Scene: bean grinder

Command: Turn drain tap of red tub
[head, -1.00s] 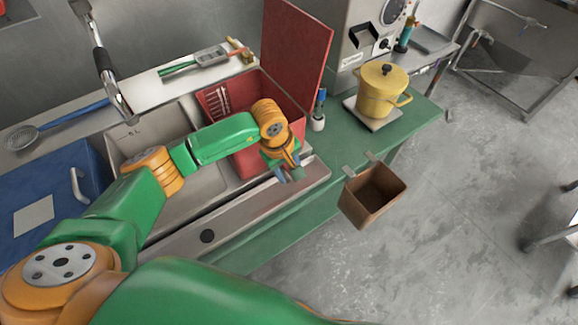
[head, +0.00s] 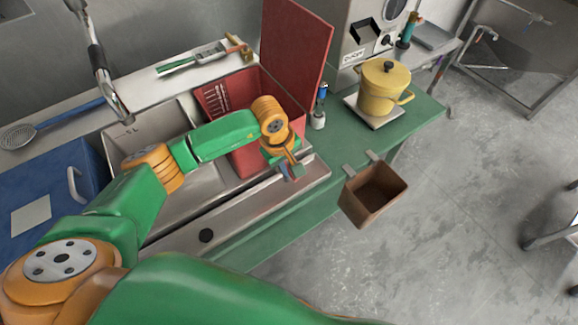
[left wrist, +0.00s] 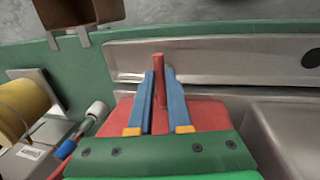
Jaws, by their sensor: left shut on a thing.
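The red tub (head: 246,167) sits in the right part of the sink counter, partly hidden by my left arm. My left gripper (head: 291,172) is low at the tub's front right corner, above the counter's front ledge. In the left wrist view, its two blue fingers (left wrist: 160,76) are shut on a slim red drain tap (left wrist: 159,64) that sticks up between them. The red tub's surface also shows behind the fingers (left wrist: 205,116). In the head view the tap is mostly hidden by the gripper. My right gripper is not in view.
A red board (head: 297,50) stands upright behind the tub. A small bottle (head: 318,120), a yellow pot (head: 381,88) and a brown bin (head: 374,193) hung on the green counter are to the right. A steel basin (head: 150,125) and blue tub (head: 50,185) are left.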

